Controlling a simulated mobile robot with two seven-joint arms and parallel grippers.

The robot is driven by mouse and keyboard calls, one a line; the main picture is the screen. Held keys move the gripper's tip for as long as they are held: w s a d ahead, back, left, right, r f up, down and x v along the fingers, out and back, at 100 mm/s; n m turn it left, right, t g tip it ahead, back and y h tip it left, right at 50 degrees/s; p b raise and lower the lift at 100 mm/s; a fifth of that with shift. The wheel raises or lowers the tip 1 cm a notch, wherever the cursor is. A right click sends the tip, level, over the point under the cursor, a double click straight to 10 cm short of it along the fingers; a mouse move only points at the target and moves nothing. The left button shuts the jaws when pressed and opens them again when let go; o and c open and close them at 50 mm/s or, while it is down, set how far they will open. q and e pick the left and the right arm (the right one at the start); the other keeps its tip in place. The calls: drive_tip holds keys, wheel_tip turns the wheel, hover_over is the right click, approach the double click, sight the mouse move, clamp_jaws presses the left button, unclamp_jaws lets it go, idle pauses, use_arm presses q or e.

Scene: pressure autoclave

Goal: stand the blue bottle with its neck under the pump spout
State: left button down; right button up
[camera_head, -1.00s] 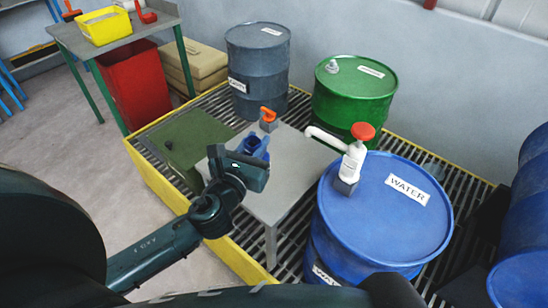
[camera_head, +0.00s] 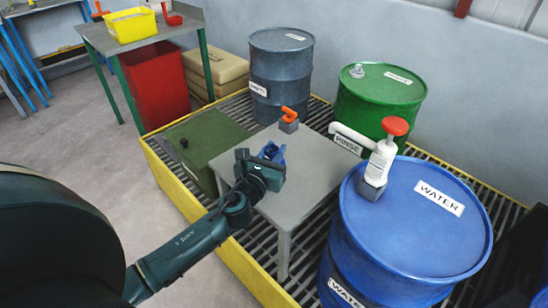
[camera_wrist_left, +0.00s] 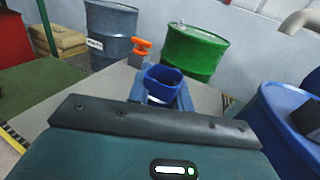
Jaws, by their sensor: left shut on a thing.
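The blue bottle (camera_head: 272,151) is above the grey table (camera_head: 300,200), mostly hidden behind my left gripper (camera_head: 268,160) in the head view. In the left wrist view the bottle (camera_wrist_left: 160,82) shows its open dark blue mouth. My left gripper is shut on it. The white pump (camera_head: 379,158) with a red top stands on the blue WATER drum (camera_head: 425,220). Its spout (camera_head: 345,136) reaches left over the table's right side. The bottle is left of the spout, not under it. I cannot tell whether the bottle's base touches the table. My right gripper is not in view.
An orange-handled tap (camera_head: 289,119) is at the table's back edge. A grey drum (camera_head: 281,80) and a green drum (camera_head: 370,105) stand behind. A green box (camera_head: 200,140) is to the left. The table between bottle and spout is clear.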

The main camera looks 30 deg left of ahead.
use_arm(q)
drive_tip(key=shift+f, duration=0.25)
drive_tip(key=shift+f, duration=0.1)
drive_tip(key=c, duration=1.7)
unclamp_jaws()
drive_tip(key=o, duration=0.4)
drive_tip(key=shift+o, duration=0.2)
